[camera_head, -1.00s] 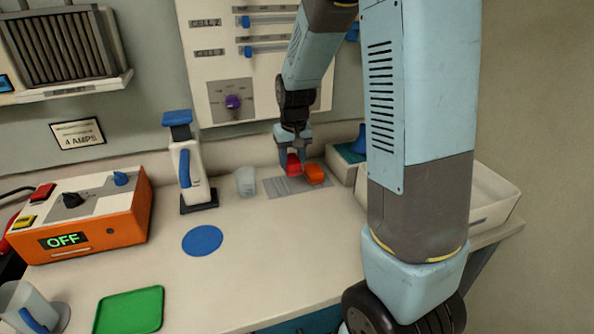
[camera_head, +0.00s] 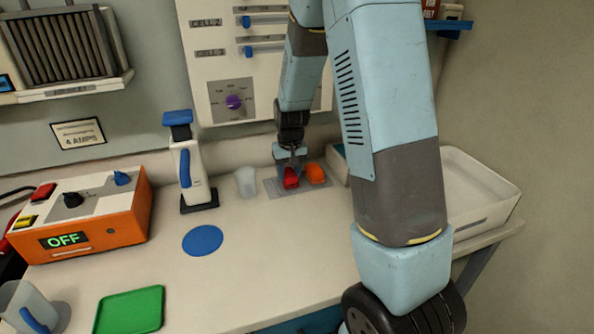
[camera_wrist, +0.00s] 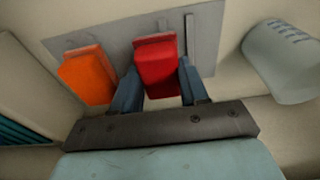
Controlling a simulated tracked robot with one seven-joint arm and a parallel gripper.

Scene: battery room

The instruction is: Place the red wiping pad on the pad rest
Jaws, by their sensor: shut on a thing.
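The red wiping pad (camera_head: 291,178) is between the fingers of my gripper (camera_head: 290,169), which is shut on it. In the wrist view the red pad (camera_wrist: 157,68) shows clearly between the two blue fingers of my gripper (camera_wrist: 160,88). It is over the flat grey plate (camera_head: 283,191), which looks like the pad rest; the plate also shows in the wrist view (camera_wrist: 205,30). I cannot tell whether the pad touches the plate. An orange pad (camera_head: 315,174) lies on the plate beside the red one, apart from it; it also shows in the wrist view (camera_wrist: 88,75).
A pale cup (camera_head: 246,181) stands just left of the plate. A white-and-blue upright device (camera_head: 186,168), a blue disc (camera_head: 202,240), a green tray (camera_head: 130,311) and an orange OFF box (camera_head: 95,235) are further left. A white bin (camera_head: 480,205) is at right.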

